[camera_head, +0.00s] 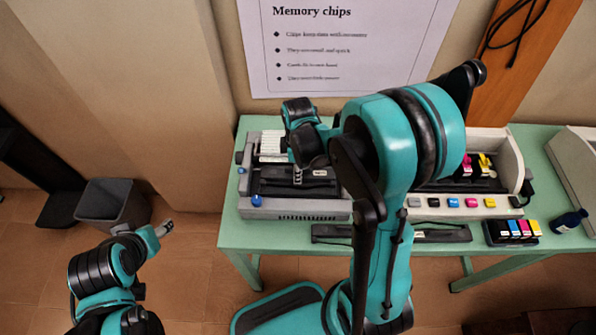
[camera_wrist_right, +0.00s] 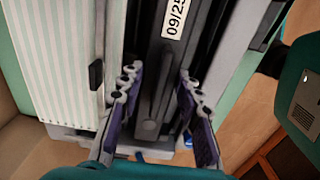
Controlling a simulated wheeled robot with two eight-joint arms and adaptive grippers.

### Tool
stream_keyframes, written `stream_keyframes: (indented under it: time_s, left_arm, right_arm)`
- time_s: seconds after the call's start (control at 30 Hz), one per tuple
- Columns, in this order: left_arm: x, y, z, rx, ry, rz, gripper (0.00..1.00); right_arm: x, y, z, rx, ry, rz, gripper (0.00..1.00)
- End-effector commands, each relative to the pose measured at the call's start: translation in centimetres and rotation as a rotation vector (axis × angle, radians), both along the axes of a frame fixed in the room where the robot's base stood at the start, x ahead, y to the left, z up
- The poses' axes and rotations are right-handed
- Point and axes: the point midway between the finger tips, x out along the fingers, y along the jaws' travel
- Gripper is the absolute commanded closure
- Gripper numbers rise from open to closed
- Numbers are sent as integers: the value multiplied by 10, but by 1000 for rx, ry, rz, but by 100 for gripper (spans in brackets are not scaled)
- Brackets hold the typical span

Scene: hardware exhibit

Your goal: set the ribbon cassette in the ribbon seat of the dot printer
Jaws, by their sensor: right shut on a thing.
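The dot printer (camera_head: 280,207) stands at the left of the green table, grey with a striped paper feed at its back. The black ribbon cassette (camera_head: 270,183), with a white date label, lies over the printer's middle; it also shows in the right wrist view (camera_wrist_right: 150,62). My right gripper (camera_head: 297,176) reaches down onto it, and in the right wrist view its fingers (camera_wrist_right: 162,98) are shut on the cassette's sides. The ribbon seat is hidden under the cassette, so I cannot tell if the cassette rests fully in it. My left gripper (camera_head: 166,228) hangs left of the table, its opening unclear.
A long black bar (camera_head: 440,236) lies along the table's front, partly behind my right arm. An inkjet printer (camera_head: 500,145) with coloured cartridges stands at right. A bin (camera_head: 110,203) stands on the floor.

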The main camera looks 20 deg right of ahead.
Motion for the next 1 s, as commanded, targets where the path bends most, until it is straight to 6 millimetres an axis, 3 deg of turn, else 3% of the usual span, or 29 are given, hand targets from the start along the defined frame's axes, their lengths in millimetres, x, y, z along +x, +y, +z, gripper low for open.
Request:
stream_keyframes:
  time_s: [0.67, 0.7, 0.73, 1.0]
  left_arm:
    - [0, 0, -11, 0, 0, 0, 46]
    - [0, 0, -10, 0, 0, 0, 46]
    - [0, 0, -10, 0, 0, 0, 46]
    - [0, 0, -10, 0, 0, 0, 46]
  right_arm:
    - [0, 0, -11, 0, 0, 0, 97]
    - [0, 0, -10, 0, 0, 0, 56]
    - [0, 0, -10, 0, 0, 0, 48]
    - [0, 0, -10, 0, 0, 0, 46]
